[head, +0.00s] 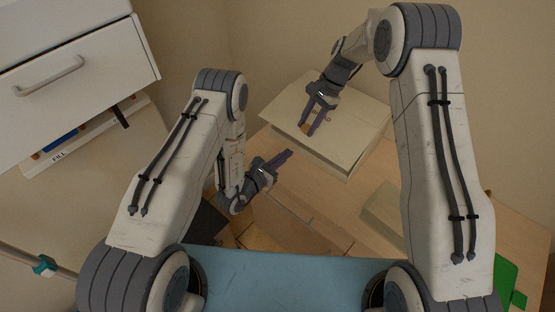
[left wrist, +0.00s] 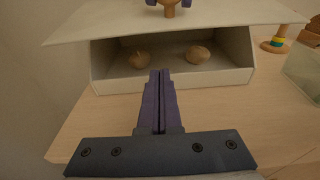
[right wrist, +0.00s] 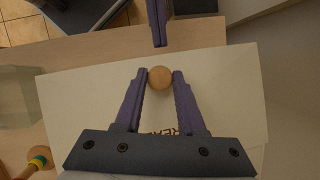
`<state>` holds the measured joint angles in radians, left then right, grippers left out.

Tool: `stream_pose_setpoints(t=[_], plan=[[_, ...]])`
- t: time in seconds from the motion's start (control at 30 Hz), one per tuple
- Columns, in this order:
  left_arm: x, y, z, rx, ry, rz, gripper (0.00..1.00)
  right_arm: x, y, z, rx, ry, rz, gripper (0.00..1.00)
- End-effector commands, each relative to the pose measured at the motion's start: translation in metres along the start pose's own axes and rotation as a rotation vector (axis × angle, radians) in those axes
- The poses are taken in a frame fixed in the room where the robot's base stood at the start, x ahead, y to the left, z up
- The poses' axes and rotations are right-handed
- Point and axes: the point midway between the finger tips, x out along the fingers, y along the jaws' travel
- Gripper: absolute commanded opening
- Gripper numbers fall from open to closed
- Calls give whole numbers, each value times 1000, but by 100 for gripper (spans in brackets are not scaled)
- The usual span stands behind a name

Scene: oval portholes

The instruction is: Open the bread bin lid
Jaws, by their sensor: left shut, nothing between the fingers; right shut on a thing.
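The cream bread bin (left wrist: 100,95) stands on the wooden table; its front edge also shows in the head view (head: 318,158). Its lid (left wrist: 110,29) is raised at the front, and two round brown loaves (left wrist: 139,60) (left wrist: 198,55) show inside in the left wrist view. My right gripper (right wrist: 159,72) is shut on the lid's round wooden knob (right wrist: 160,79), which also shows in the left wrist view (left wrist: 169,11). My left gripper (head: 288,153) is shut and empty, in front of the bin opening and below the lid edge.
The wooden table (head: 350,205) is bare in front of the bin. A wooden toy with coloured rings (left wrist: 275,43) and a pale translucent box (left wrist: 303,73) lie to its right. A white drawer unit (head: 75,80) stands at the left, and a green item (head: 506,280) at the right.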

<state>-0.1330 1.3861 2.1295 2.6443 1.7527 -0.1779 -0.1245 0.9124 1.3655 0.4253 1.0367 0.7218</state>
Motion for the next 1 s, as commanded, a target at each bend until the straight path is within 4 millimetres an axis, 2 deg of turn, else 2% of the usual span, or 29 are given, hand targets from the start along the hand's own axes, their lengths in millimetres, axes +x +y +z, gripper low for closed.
stream_pose_setpoints(t=[0.03, 0.2, 0.3, 0.5, 0.9, 1.0], plan=[[12, -1, 1, 4, -5, -3, 0, -5, -3, -6, -1, 19, -15, 0], [47, -1, 1, 2, -4, -3, 0, -5, -3, -6, -1, 19, -15, 0], [37, 0, 20, 0, -2, 1, 0, -5, -3, -6, -1, 19, -15, 0], [31, 0, 36, 0, -1, -1, 0, -5, -3, -6, -1, 19, -15, 0], [29, 0, 39, -1, 1, -1, 0, -5, -3, -6, -1, 19, -15, 0], [28, 0, 45, 1, 14, -1, 0, -5, -3, -6, -1, 19, -15, 0]])
